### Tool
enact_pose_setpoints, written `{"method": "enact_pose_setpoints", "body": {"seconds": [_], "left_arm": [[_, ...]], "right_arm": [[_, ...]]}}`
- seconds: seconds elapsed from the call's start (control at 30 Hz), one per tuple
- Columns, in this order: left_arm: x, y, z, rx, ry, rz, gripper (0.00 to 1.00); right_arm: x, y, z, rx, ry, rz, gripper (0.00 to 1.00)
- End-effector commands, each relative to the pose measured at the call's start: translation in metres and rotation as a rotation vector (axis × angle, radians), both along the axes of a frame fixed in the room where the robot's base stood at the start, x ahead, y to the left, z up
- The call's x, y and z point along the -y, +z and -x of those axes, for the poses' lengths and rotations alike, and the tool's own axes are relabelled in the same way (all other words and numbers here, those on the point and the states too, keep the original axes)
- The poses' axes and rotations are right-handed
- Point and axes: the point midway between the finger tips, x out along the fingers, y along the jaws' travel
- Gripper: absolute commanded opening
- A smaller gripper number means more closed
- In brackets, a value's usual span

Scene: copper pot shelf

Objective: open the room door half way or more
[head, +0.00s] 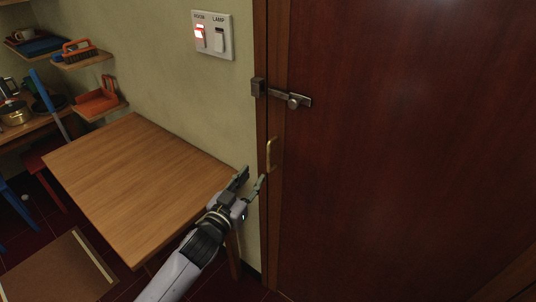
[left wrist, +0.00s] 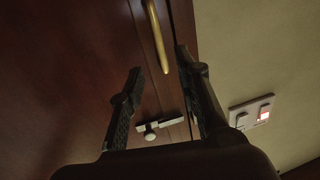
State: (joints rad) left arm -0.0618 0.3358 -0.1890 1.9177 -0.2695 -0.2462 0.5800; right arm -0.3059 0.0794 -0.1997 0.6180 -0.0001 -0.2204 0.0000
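The dark red room door (head: 400,150) stands shut in its frame in the head view. It also fills the left of the left wrist view (left wrist: 60,70). A brass handle (head: 272,155) is near its left edge. Above it is a metal slide bolt (head: 290,98) with a knob; its bar appears to reach the keeper block (head: 258,87) on the frame. My left gripper (head: 254,180) is open and empty, just below and left of the handle. In the left wrist view, the handle (left wrist: 158,38) shows between the spread fingertips; contact cannot be told. My right gripper is out of view.
A wooden table (head: 140,170) stands left of the door, with my left arm over its right edge.

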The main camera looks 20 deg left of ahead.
Motion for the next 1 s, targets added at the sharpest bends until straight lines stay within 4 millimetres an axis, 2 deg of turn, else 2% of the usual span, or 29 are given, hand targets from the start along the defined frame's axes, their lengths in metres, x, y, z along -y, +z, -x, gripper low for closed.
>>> {"method": "enact_pose_setpoints", "body": {"seconds": [0.03,0.3,0.5,0.7,0.97,1.0], "left_arm": [[0.002,0.003,-0.012,0.002,0.001,-0.001,0.31],[0.011,0.002,-0.069,0.001,0.001,-0.001,0.31],[0.015,0.001,-0.096,0.000,0.000,0.000,0.31],[0.016,-0.001,-0.106,-0.001,0.000,-0.002,0.31],[0.017,-0.001,-0.107,-0.001,0.000,-0.001,0.31],[0.016,-0.001,-0.107,-0.001,0.000,-0.001,0.28]], "right_arm": [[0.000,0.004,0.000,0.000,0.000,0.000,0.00],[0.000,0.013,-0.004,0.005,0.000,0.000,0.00],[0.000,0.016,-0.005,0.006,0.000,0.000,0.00],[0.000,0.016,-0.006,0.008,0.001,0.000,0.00],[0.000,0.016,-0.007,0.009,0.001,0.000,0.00],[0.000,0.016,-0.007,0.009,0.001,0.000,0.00]]}}
